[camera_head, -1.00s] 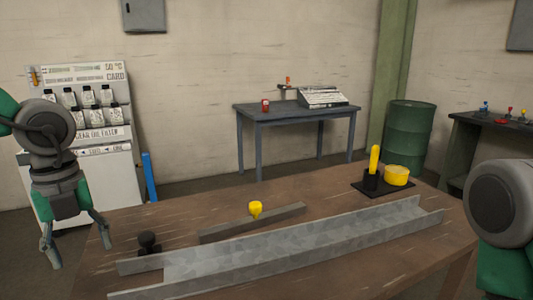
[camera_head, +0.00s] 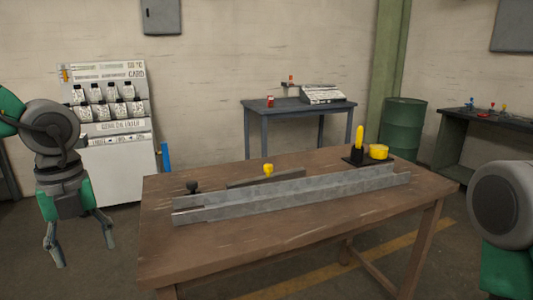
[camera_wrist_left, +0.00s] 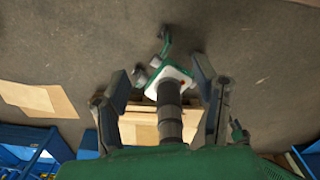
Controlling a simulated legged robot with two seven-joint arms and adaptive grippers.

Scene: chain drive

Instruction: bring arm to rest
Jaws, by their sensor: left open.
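My left gripper (camera_head: 81,246) hangs at the left of the head view with its fingers spread and nothing between them. It is off the left end of the wooden table (camera_head: 190,257) and apart from it. In the left wrist view its two fingers (camera_wrist_left: 160,92) are apart, over the floor, with a green and white part beyond them. At the right edge of the head view is part of my right arm (camera_head: 503,205); its gripper is out of the picture.
The table bears a long grey metal channel (camera_head: 300,198), a yellow-knobbed piece (camera_head: 268,170), a black knob (camera_head: 192,187) and a black stand (camera_head: 354,158) with yellow parts. Behind are a small table (camera_head: 300,108), a green barrel (camera_head: 403,128) and a display rack (camera_head: 108,100). Cardboard (camera_wrist_left: 38,97) lies on the floor.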

